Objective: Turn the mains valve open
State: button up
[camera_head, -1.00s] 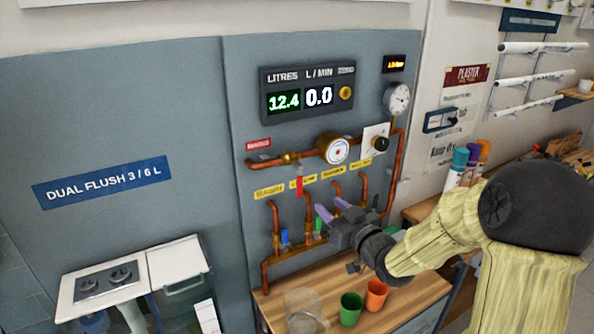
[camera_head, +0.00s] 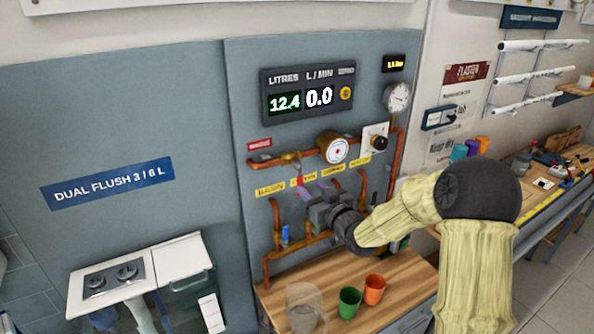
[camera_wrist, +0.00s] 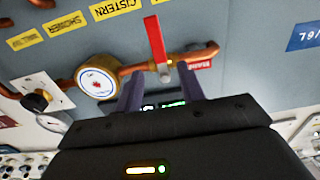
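The mains valve's red lever (camera_wrist: 156,40) shows in the wrist view, crosswise to the copper pipe (camera_wrist: 198,54) it sits on. In the head view the lever (camera_head: 300,181) hangs down, partly covered by my gripper. The red mains label (camera_head: 260,143) is left of and above the valve. My gripper (camera_head: 308,190) is in front of the panel just below the valve. In the wrist view its two purple fingers (camera_wrist: 162,72) stand apart, with the lever's pivot end seen between them. I cannot tell whether they touch the lever.
A round meter (camera_head: 333,148) and a black knob (camera_head: 380,143) are right of the valve. A blue lever (camera_head: 285,235) is on the lower pipes. A clear cup (camera_head: 303,310), a green cup (camera_head: 349,302) and an orange cup (camera_head: 374,289) stand on the wooden bench (camera_head: 415,285).

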aim_at(301, 179)
jog(key=p+x, duration=0.3)
jog(key=x, duration=0.4)
jog(key=shift+w+a+r, duration=0.1)
jog(key=shift+w+a, duration=0.15)
jog(key=shift+w, duration=0.05)
jog(key=shift+w+a, duration=0.2)
jog(key=shift+w, duration=0.15)
grip_shut()
